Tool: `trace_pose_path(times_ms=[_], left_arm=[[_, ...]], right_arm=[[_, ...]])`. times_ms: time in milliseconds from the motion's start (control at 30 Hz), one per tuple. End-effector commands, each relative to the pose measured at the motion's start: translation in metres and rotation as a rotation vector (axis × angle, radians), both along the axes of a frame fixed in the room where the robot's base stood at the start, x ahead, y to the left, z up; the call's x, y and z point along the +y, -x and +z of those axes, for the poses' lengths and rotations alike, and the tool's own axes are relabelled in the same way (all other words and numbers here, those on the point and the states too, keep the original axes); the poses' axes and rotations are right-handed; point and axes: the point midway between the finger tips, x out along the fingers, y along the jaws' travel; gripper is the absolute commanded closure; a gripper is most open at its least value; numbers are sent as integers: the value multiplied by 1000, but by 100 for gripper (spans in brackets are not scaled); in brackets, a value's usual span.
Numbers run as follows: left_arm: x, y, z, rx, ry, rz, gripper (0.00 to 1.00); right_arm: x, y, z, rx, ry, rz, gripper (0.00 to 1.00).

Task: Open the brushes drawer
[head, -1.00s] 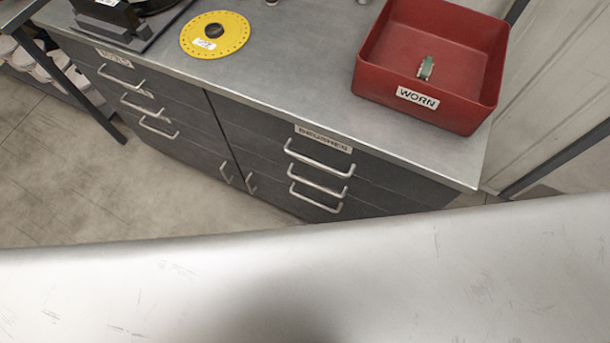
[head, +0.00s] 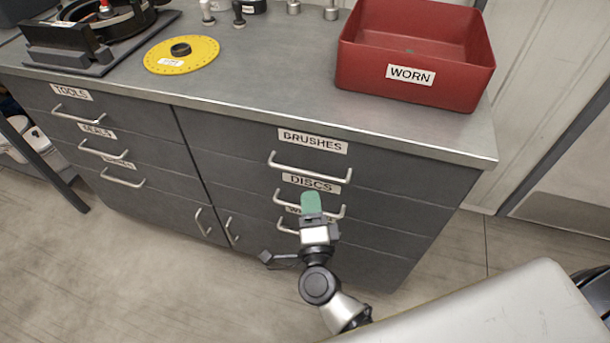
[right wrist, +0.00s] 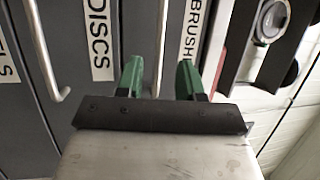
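The brushes drawer (head: 375,174) is the top drawer of the right cabinet column, under the BRUSHES label (head: 312,141). It looks shut, flush with the cabinet front. Its silver bar handle (head: 308,172) is uncovered in the head view. My right gripper (head: 311,203), with green fingers, appears in front of the drawers, just below that handle in the picture. In the right wrist view the right gripper (right wrist: 157,80) is open, and the brushes handle (right wrist: 163,40) shows between its fingers. I cannot tell how far the handle is from them. My left gripper is not in view.
The discs drawer handle (head: 338,211) is partly behind my right gripper. A red WORN bin (head: 411,74) stands on the grey worktop (head: 270,78) above. A yellow disc (head: 181,54) lies farther left. The floor (head: 150,275) before the cabinet is clear.

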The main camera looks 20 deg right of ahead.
Motion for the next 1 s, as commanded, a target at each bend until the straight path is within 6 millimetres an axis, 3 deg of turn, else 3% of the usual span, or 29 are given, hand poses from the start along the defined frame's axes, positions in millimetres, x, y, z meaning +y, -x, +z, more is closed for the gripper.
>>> trace_pose_path(times_ms=[200, 400, 800, 867, 1000], left_arm=[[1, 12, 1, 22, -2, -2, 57], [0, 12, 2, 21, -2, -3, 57], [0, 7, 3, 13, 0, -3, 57], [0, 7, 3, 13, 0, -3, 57], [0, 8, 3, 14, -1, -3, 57]], right_arm=[[-8, -43, 9, -1, 3, 0, 63], [-13, -69, 13, 0, 2, 1, 63], [-15, -78, 13, 2, 3, 1, 63], [-15, -78, 13, 2, 3, 1, 69], [-15, -77, 13, 2, 3, 1, 90]])
